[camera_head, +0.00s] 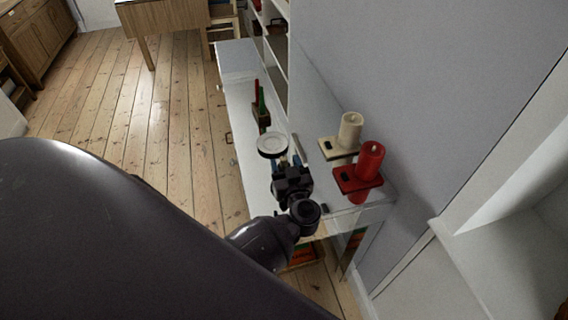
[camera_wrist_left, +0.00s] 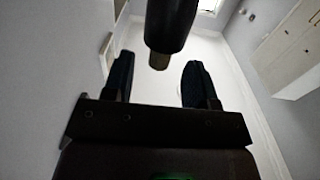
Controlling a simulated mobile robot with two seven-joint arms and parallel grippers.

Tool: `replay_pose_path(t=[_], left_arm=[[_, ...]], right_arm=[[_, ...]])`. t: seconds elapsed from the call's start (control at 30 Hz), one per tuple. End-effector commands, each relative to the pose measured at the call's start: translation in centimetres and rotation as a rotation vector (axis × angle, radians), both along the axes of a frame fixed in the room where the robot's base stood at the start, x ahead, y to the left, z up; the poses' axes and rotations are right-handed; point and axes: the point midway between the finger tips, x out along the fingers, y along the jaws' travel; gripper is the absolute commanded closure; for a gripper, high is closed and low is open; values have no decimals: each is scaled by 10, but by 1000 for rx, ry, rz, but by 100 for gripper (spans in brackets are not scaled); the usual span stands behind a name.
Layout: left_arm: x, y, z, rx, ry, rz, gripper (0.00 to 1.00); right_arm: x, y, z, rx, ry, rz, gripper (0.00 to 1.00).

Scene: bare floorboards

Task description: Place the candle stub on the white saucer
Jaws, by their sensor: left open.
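The round white saucer (camera_head: 272,144) is on the white cabinet top, just beyond my left gripper in the head view. My left gripper (camera_head: 287,161) is open over the cabinet top. Its two dark fingers also show in the wrist view (camera_wrist_left: 158,82). Two candles stand to the right in the head view, a cream candle (camera_head: 350,131) and a red candle (camera_head: 371,161). I cannot tell which is the stub. My right gripper is not in view.
The candles stand on a cream holder (camera_head: 329,148) and a red holder (camera_head: 345,182) near the grey wall. A green bottle (camera_head: 263,108) and a thin red item (camera_head: 257,87) stand farther along the cabinet top (camera_head: 237,104). A wooden table (camera_head: 170,16) is far off.

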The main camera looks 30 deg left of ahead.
Motion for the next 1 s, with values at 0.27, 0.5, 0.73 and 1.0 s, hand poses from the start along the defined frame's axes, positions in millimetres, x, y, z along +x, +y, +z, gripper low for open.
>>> replay_pose_path(t=[0.27, 0.5, 0.73, 1.0], left_arm=[[25, 26, -1, 4, 0, 0, 48], [28, 31, -1, 1, 0, 0, 48], [28, 31, -1, 1, 0, 0, 69], [28, 30, -1, 1, 0, 0, 100]], right_arm=[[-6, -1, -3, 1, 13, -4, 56], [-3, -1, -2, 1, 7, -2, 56], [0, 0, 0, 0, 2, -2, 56], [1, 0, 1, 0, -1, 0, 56]])
